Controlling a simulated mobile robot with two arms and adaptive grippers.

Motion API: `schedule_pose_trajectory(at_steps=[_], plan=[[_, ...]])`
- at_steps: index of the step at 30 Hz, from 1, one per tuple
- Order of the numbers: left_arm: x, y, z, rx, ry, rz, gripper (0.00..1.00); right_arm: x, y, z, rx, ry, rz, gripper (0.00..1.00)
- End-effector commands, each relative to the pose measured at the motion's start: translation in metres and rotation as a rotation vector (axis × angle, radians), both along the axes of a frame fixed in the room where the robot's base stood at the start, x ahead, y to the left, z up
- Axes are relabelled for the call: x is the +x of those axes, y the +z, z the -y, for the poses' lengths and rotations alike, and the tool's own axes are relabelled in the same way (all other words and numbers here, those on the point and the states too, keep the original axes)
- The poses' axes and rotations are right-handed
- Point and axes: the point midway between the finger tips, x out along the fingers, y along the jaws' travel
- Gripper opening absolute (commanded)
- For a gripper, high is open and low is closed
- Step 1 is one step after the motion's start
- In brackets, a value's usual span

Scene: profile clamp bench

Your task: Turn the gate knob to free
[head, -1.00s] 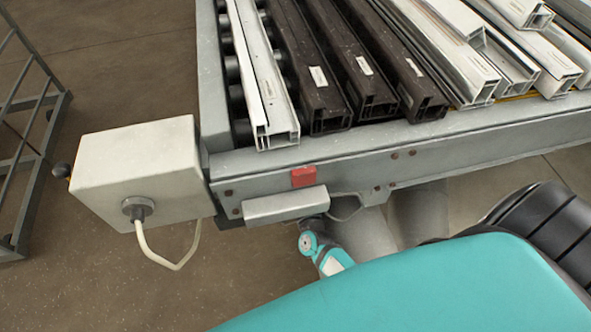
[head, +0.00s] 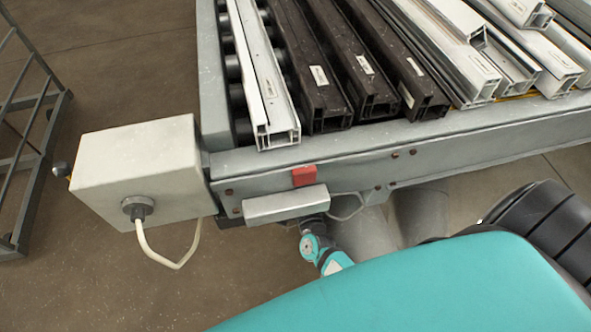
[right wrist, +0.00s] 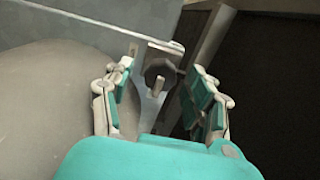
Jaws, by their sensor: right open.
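In the right wrist view, a round dark knob (right wrist: 158,72) with a pale bar across its face shows between the fingertips of my right gripper (right wrist: 161,76). I take it to be the gate knob. The gripper is open, with one finger to each side of the knob. I see no contact, and the depth between fingertips and knob is hard to judge. My left gripper is not in view.
The roller bench (head: 420,137) carries white and dark brown profiles (head: 330,110). A pale box (head: 140,165) with a cable stands at its left corner. A red block (head: 304,176) and a grey housing (head: 285,205) sit on the front edge. A rack (head: 50,140) stands far left.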

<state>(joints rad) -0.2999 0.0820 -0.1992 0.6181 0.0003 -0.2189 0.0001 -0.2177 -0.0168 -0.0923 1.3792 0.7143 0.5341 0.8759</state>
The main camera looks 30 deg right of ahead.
Motion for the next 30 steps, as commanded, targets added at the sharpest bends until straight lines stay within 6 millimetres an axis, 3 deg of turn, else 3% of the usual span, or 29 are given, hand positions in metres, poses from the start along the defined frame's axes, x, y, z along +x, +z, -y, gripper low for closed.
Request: schedule_pose_trajectory(at_steps=[9,15,20,30], plan=[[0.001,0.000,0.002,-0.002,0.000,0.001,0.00,-0.065,-0.001,-0.017,0.000,0.001,-0.004,0.57],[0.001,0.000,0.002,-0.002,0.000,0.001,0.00,-0.095,-0.001,-0.025,0.001,0.000,-0.002,0.57],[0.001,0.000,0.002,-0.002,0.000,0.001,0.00,-0.105,0.000,-0.028,0.000,0.001,-0.002,0.57],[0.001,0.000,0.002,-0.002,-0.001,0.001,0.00,-0.106,0.000,-0.028,-0.001,0.001,-0.001,0.57]])
